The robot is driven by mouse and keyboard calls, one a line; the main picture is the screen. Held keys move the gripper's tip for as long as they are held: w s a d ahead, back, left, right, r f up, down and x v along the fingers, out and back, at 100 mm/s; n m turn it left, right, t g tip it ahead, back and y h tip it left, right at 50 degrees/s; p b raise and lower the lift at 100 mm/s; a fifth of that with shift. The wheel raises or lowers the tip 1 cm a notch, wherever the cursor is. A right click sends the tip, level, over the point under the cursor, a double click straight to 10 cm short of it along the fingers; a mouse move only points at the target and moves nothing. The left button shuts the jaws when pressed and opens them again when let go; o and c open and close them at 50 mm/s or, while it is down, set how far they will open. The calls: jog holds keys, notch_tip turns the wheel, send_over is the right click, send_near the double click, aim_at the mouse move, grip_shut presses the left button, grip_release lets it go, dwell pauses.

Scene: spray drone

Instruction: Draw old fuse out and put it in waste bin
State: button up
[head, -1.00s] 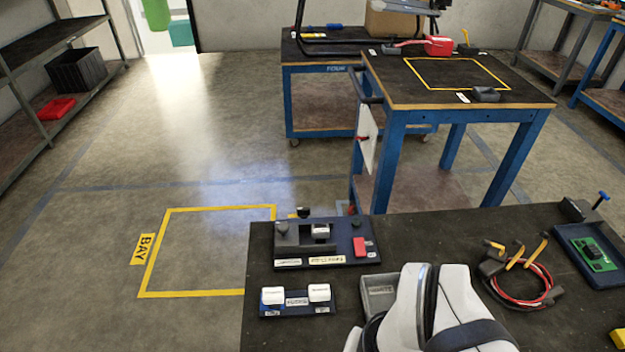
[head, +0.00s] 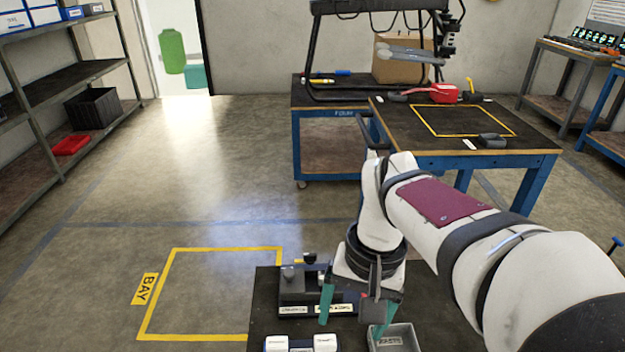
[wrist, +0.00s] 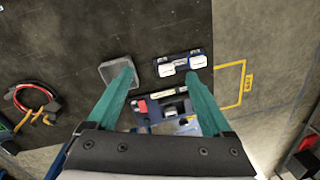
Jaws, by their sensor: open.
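My gripper (head: 352,328) is open, its two teal fingers pointing down over the near bench, with nothing between them. The dark blue fuse board (head: 290,310) lies behind and left of the fingers; the left finger and the wrist cover much of it. The old fuse is not clearly visible in the head view. In the wrist view the board (wrist: 152,97) is between the fingers, with a red part and a pale block in a dark holder, too small to identify surely. The grey waste bin (head: 393,340) is beside the right finger; it also shows in the wrist view (wrist: 112,73).
A rack with two white fuses (head: 300,344) sits at the bench front, left of the waste bin. Red and black cables (wrist: 35,100) lie farther along the bench. A blue-framed table (head: 465,150) stands beyond. The floor with the yellow bay outline (head: 210,250) is clear.

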jog(key=w+f+n, duration=0.1)
jog(key=w+f, duration=0.3)
jog(key=w, duration=0.4)
jog(key=w+f+n, duration=0.1)
jog(key=w+f, duration=0.3)
jog(key=w, duration=0.5)
jog(key=w+f+n+h, duration=0.1)
jog(key=w+f, duration=0.3)
jog(key=w, duration=0.4)
jog(key=shift+w+a+f+n, duration=0.2)
jog(key=shift+a+f+n, duration=0.1)
jog(key=shift+a+f, duration=0.1)
jog(key=shift+f, duration=4.5)
grip_shut()
